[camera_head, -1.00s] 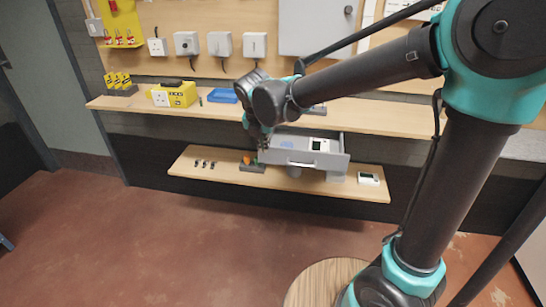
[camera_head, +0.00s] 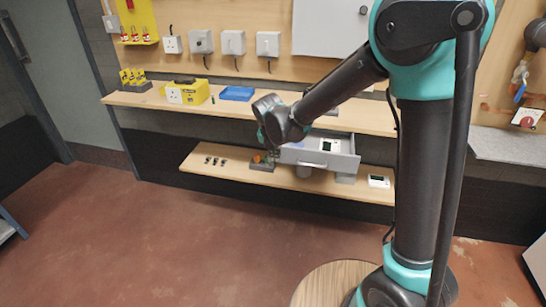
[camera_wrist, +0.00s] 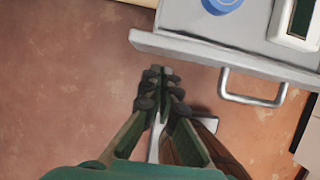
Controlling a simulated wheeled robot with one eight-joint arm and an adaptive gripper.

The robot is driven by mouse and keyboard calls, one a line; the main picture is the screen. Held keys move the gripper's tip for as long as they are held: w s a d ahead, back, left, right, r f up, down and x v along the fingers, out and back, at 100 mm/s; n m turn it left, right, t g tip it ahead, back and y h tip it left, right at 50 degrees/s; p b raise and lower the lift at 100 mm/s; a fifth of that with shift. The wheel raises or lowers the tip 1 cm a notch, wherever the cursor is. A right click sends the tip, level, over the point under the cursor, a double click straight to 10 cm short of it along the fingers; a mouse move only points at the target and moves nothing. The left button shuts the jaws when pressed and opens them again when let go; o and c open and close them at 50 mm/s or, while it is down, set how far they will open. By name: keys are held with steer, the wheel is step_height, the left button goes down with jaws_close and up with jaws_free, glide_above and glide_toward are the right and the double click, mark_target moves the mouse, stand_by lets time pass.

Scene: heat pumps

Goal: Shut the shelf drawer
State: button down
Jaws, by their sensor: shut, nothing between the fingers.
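The grey shelf drawer (camera_head: 347,160) stands pulled out between the upper and lower shelves, with a bar handle on its front. In the wrist view the drawer front (camera_wrist: 190,48) runs across the top and its handle (camera_wrist: 253,100) is at the right. A blue round thing (camera_wrist: 222,4) and a white device with a dark display (camera_wrist: 297,22) lie in the drawer. My gripper (camera_wrist: 160,72) is shut and empty, in front of the drawer front and left of the handle, seemingly apart from both. In the head view my gripper (camera_head: 272,152) is at the drawer's left end, partly hidden by my arm.
The upper shelf (camera_head: 150,100) holds a yellow box (camera_head: 188,92) and a blue tray (camera_head: 237,93). The lower shelf (camera_head: 225,179) holds small dark items (camera_head: 215,161), a dark holder with something orange (camera_head: 262,163) and a white device (camera_head: 378,181).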

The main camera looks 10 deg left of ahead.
steer(key=shift+w, duration=0.55)
steer(key=w, duration=1.4)
steer(key=shift+d, duration=0.25)
steer(key=shift+s, duration=0.15)
